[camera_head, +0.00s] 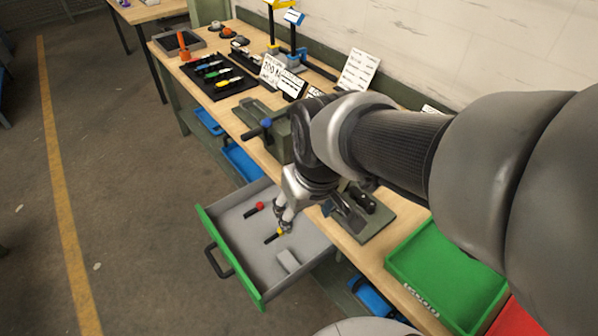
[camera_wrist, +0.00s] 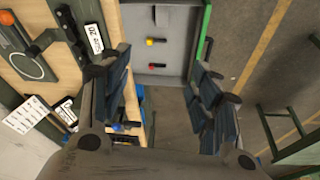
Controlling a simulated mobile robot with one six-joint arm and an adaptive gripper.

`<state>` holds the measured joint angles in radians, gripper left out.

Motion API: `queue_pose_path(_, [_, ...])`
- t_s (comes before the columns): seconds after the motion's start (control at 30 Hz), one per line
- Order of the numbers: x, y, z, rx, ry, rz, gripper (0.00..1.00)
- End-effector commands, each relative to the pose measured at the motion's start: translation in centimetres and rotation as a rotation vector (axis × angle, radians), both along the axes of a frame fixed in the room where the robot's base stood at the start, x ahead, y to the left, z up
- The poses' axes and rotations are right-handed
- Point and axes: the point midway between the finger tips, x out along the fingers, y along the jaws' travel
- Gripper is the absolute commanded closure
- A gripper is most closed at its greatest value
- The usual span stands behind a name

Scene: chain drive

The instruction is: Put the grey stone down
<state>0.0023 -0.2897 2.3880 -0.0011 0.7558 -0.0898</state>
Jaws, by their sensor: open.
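A grey stone (camera_head: 288,260), a small pale block, lies in the open grey drawer (camera_head: 250,240) with the green front, toward its near end. My gripper (camera_head: 280,217) is over the drawer, above and behind the stone in the head view. In the wrist view its two fingers (camera_wrist: 163,75) are spread wide with nothing between them. The gap between fingers and drawer floor is hard to judge.
A red-ended tool (camera_head: 254,209) and a yellow-ended tool (camera_head: 274,236) lie in the drawer too. A vise (camera_head: 272,130) stands on the bench above. A green tray (camera_head: 445,275) sits to the right. Bare floor lies to the left.

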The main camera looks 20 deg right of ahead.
Motion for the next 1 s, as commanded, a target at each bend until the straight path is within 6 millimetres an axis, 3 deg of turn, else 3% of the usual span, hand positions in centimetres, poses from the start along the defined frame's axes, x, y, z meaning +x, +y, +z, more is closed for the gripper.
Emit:
queue_pose_path(0.1, [-4.0,0.0,2.5,0.011,-0.059,-0.035,0.43])
queue_pose_path(0.33, [-8.8,0.0,3.9,0.027,-0.112,-0.077,0.43])
queue_pose_path(0.5, [-9.6,0.0,4.0,0.030,-0.120,-0.086,0.43])
queue_pose_path(1.0, [-9.6,0.0,4.0,0.030,-0.120,-0.085,0.43])
